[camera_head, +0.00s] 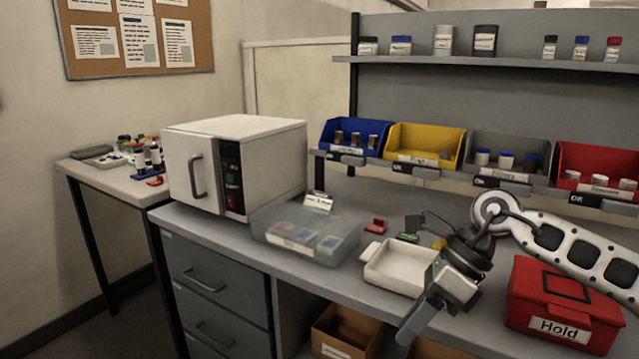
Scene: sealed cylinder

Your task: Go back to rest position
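My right gripper (423,314) comes in from the right and hangs over the front edge of the bench, just in front of a white tray (391,268). Its grey finger end points down and left. I cannot make out a gap between the fingers or anything held. The gripper covers the right part of the white tray. My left gripper is not in view. No sealed cylinder can be made out for certain.
A red box marked "Hold" (562,306) sits under my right arm. A translucent bin (306,237) and white oven (235,166) stand left. Blue (350,136), yellow (424,146), grey (508,158) and red bins (598,174) line the back. The floor at lower left is clear.

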